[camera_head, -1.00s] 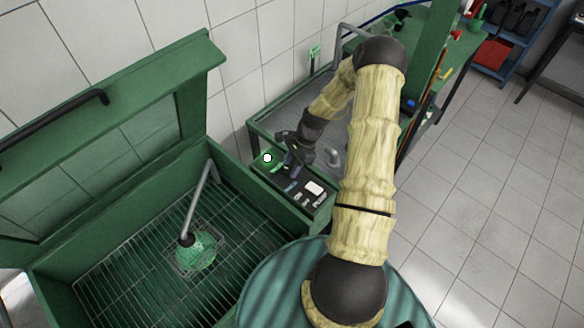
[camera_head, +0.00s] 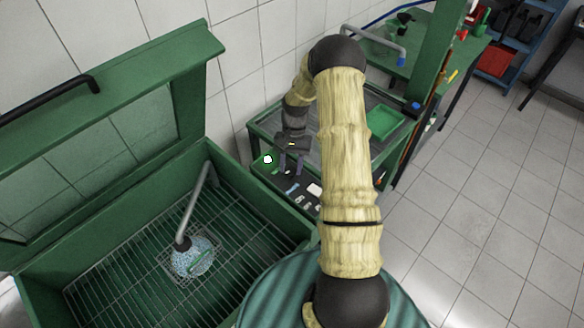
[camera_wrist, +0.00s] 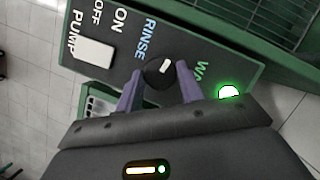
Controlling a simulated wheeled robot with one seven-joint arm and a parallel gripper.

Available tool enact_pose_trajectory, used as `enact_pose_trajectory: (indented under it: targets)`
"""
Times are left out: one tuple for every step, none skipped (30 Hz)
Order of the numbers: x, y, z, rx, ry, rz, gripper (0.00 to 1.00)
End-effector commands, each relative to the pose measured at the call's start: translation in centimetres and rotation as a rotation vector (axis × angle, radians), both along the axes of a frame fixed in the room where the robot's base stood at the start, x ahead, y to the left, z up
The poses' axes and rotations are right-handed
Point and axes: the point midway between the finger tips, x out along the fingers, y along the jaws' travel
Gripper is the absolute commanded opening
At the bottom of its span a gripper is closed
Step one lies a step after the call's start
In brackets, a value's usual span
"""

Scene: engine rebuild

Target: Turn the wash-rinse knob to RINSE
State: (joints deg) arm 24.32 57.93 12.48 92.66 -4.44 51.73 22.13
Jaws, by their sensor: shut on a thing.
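The wash-rinse knob (camera_wrist: 156,72) is a round black knob with a white mark, on the dark control panel (camera_wrist: 105,65). In the wrist view, the blue RINSE label (camera_wrist: 150,38) is above it and a green label starting "WA" (camera_wrist: 200,72) is to its right. The white mark sits up and right of the knob's middle. My gripper (camera_wrist: 159,78) has its two purple fingers on either side of the knob and is shut on it. In the head view, my gripper (camera_head: 291,164) is at the panel's far end and hides the knob.
The open green washer cabinet (camera_head: 100,190) has a wire grate and a bent spout (camera_head: 195,205) with pale blue spray below. A lit lamp (camera_head: 267,159) is beside the gripper. A green tray (camera_head: 385,122) is behind. A white switch (camera_wrist: 93,52) is by the PUMP label.

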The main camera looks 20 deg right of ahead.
Motion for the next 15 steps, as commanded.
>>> enact_pose_trajectory:
  targets:
    - [0.28, 0.10, -0.05, -0.002, -0.007, 0.045, 0.15]
    - [0.28, 0.10, -0.05, -0.002, -0.006, 0.073, 0.15]
    - [0.29, 0.14, -0.05, -0.003, -0.005, 0.111, 0.15]
    - [0.31, 0.15, -0.05, -0.003, -0.006, 0.140, 0.15]
    - [0.32, 0.17, -0.04, -0.003, -0.007, 0.167, 0.15]
    - [0.34, 0.21, -0.02, -0.002, -0.007, 0.205, 0.15]
    - [0.33, 0.25, -0.01, -0.003, -0.006, 0.234, 0.15]
    - [0.34, 0.27, 0.00, -0.003, -0.006, 0.261, 0.15]
    - [0.34, 0.27, 0.02, -0.003, -0.006, 0.293, 0.15]
    - [0.34, 0.29, 0.03, -0.003, -0.007, 0.319, 0.15]
    - [0.36, 0.30, 0.04, -0.003, -0.006, 0.343, 0.15]
    - [0.36, 0.32, 0.04, -0.003, -0.006, 0.374, 0.15]
    - [0.37, 0.34, 0.04, -0.004, -0.007, 0.395, 0.15]
    - [0.37, 0.35, 0.05, -0.003, -0.007, 0.415, 0.15]
    - [0.38, 0.37, 0.06, -0.003, -0.008, 0.439, 0.15]
